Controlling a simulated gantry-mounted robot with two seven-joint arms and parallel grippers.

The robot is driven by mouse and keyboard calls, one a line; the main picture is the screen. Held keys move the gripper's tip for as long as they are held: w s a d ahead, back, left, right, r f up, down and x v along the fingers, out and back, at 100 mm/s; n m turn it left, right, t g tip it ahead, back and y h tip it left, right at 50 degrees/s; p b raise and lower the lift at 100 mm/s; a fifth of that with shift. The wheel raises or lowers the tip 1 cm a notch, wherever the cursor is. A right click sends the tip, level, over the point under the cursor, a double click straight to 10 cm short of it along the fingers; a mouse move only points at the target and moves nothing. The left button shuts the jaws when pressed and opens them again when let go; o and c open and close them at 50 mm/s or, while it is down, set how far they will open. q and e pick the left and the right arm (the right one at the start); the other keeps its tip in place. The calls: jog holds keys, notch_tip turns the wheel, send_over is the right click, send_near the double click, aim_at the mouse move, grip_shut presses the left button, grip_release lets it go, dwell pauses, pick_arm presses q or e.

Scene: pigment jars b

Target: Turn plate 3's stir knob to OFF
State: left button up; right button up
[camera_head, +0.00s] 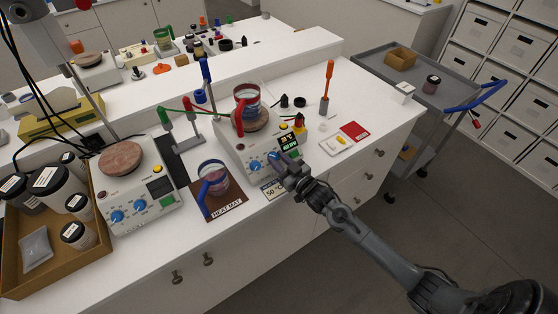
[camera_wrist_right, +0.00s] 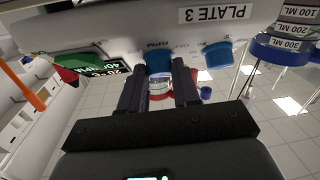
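Plate 3 (camera_head: 238,160) is a white hotplate with two blue knobs on its front; its name label (camera_wrist_right: 216,13) shows inverted in the right wrist view. The right-hand knob (camera_head: 274,156) lies at my right gripper (camera_head: 284,162) in the head view. In the wrist view that knob (camera_wrist_right: 158,60) sits at the gap between the fingertips of my right gripper (camera_wrist_right: 158,74), with space on both sides. The gripper is open. Whether a finger touches the knob is unclear. The other knob (camera_wrist_right: 217,55) is outside the fingers. My left gripper is not in view.
A red-handled vessel (camera_head: 246,100) stands on plate 3's round top. Left of it, a blue-handled beaker (camera_head: 214,172) rests on the heat mat (camera_head: 226,208). A second hotplate (camera_head: 140,205) stands farther left. A red-and-white card (camera_head: 354,131) lies to the right.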

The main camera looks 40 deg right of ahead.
jog(key=c, duration=0.5)
jog(key=shift+n, duration=0.3)
